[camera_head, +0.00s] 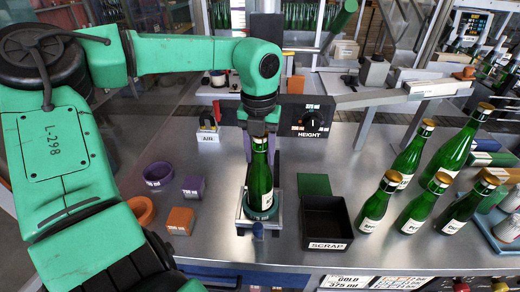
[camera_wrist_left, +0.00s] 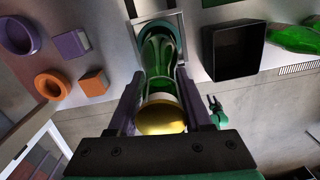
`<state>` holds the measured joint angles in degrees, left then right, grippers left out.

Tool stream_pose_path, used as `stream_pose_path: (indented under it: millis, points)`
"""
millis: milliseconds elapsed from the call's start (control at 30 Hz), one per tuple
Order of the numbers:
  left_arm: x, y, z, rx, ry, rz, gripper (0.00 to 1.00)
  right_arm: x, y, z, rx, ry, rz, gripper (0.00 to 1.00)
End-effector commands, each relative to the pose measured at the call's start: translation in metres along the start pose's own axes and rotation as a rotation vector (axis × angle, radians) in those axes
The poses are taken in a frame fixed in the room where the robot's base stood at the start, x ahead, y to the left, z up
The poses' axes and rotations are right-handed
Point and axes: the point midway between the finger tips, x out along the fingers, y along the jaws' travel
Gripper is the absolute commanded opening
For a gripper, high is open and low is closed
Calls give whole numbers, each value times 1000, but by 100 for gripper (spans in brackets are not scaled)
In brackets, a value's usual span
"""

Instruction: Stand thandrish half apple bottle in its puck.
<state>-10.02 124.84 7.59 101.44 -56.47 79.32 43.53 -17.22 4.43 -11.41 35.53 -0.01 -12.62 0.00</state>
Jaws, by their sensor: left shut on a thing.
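A green bottle (camera_head: 260,178) with a white label and a gold cap stands about upright in the head view. My left gripper (camera_head: 259,140) is shut on its neck from above. In the left wrist view the gold cap (camera_wrist_left: 162,119) shows between the fingers. A teal puck (camera_head: 258,213) lies on a small metal platform under the bottle, and its rim (camera_wrist_left: 146,27) also shows in the left wrist view. The bottle's base is within the puck's outline; I cannot tell whether it is fully seated. A small green and dark shape (camera_wrist_left: 216,108), possibly my right gripper, is too unclear to judge.
A black scrap bin (camera_head: 325,222) stands just right of the platform, with a green block (camera_head: 313,185) behind it. Several green bottles (camera_head: 410,155) stand further right. Purple and orange pieces (camera_head: 158,174) lie to the left. The height dial box (camera_head: 307,117) is behind.

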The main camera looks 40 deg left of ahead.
Motion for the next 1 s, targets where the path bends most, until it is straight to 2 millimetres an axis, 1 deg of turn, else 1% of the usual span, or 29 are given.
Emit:
stream_pose_path:
  millis: [167,200,267,567,667,767,900,1000]
  points:
    - [0,-1,1,0,-5,-3,0,0,-1,-1,0,1,-1,50]
    - [2,0,1,0,-3,-1,57,0,-1,-1,0,1,-1,50]
    - [2,0,1,0,-3,0,80,0,-1,-1,0,1,-1,50]
    - [1,0,1,0,-3,0,80,0,0,-1,-1,1,-1,50]
    - [-6,0,1,0,-5,1,80,3,0,0,-1,1,0,50]
    - [-24,0,2,-1,-9,-1,80,10,1,0,-2,1,1,50]
    - [-63,0,1,-2,-9,1,80,18,1,1,-2,1,2,50]
    - [-90,0,1,-1,-7,0,80,21,2,2,-3,1,2,50]
